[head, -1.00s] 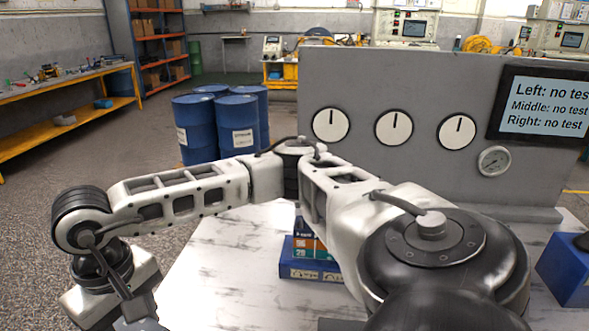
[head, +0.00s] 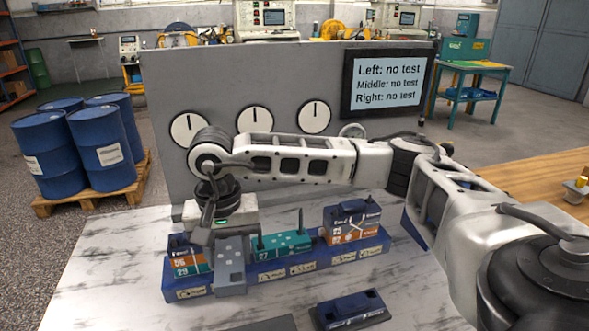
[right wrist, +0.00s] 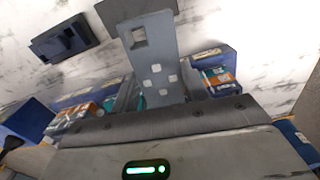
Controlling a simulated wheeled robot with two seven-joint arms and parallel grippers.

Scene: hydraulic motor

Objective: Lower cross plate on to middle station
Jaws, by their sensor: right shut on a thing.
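A grey cross plate (head: 231,262) with small squares on its face hangs from my right gripper (head: 215,235), which is shut on it. In the right wrist view the plate (right wrist: 152,62) also shows a square hole. In the head view it stands in front of the gap between the left station's orange-and-teal block (head: 188,264) and the middle station's teal block (head: 281,245). The middle station is partly hidden by the plate in the right wrist view. I cannot tell whether the plate touches the blue base (head: 272,275). My left gripper is not in view.
The right station's block (head: 352,222) stands at the base's right end. A loose dark blue block (head: 350,309) and a dark flat plate (head: 265,324) lie in front. A grey panel with dials (head: 185,80) and a screen (head: 388,83) stands behind. The table's left side is clear.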

